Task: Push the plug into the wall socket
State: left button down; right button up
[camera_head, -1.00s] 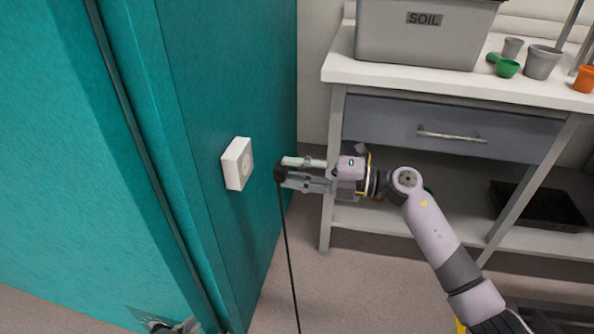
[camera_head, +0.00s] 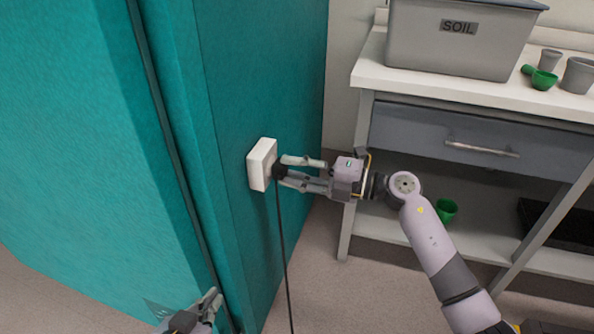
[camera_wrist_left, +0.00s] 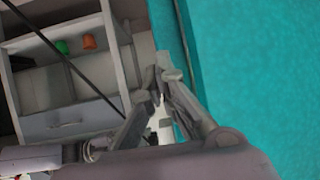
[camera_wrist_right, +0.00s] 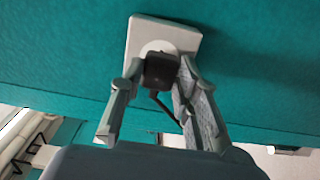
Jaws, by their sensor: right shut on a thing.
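The white wall socket (camera_head: 261,164) is fixed to the teal wall. The black plug (camera_head: 279,171) is at the socket's face, with its cord hanging down. My right gripper (camera_head: 284,170) is shut on the plug. In the right wrist view, the plug (camera_wrist_right: 161,70) sits between the fingertips (camera_wrist_right: 158,75), in front of the round recess of the socket (camera_wrist_right: 146,36). Its prongs are hidden, so I cannot tell how deep it sits. My left gripper (camera_head: 214,299) is low by the teal wall, away from the socket; its fingertips (camera_wrist_left: 163,76) look close together in the left wrist view.
A white bench (camera_head: 440,88) with a grey drawer (camera_head: 470,140) stands at the right. It carries a grey soil bin (camera_head: 455,45), a green scoop (camera_head: 543,79) and grey pots (camera_head: 579,76). A green pot (camera_head: 446,211) is on the lower shelf. The cord (camera_head: 283,250) hangs over open floor.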

pick_arm(q)
jog(key=shift+s+f, duration=0.1)
pick_arm(e)
jog(key=shift+w, duration=0.1)
dwell(0.6)
pick_arm(q)
jog(key=shift+s+a+f+g, duration=0.2)
jog(key=shift+s+f+g, duration=0.05)
jog(key=shift+f+g, duration=0.1)
pick_arm(e)
jog(key=shift+w, duration=0.1)
pick_arm(q)
jog(key=shift+s, duration=0.1)
dwell(0.4)
jog(key=shift+s+a+f+g+p, duration=0.2)
jog(key=shift+s+f+g, duration=0.2)
jog(key=shift+s+f, duration=0.1)
jog(key=shift+s+a+f+g+p, duration=0.2)
jog(key=shift+s+f+g, duration=0.15)
jog(key=shift+s+f, duration=0.1)
jog(key=shift+s+y, duration=0.1)
jog(key=shift+y, duration=0.2)
dwell(0.6)
jog(key=shift+s+a+f+g, duration=0.2)
jog(key=shift+s+f+g, duration=0.2)
jog(key=shift+s, duration=0.15)
jog(key=shift+s+a+f+g, duration=0.15)
jog(key=shift+s+f+g, duration=0.2)
jog(key=shift+s, duration=0.15)
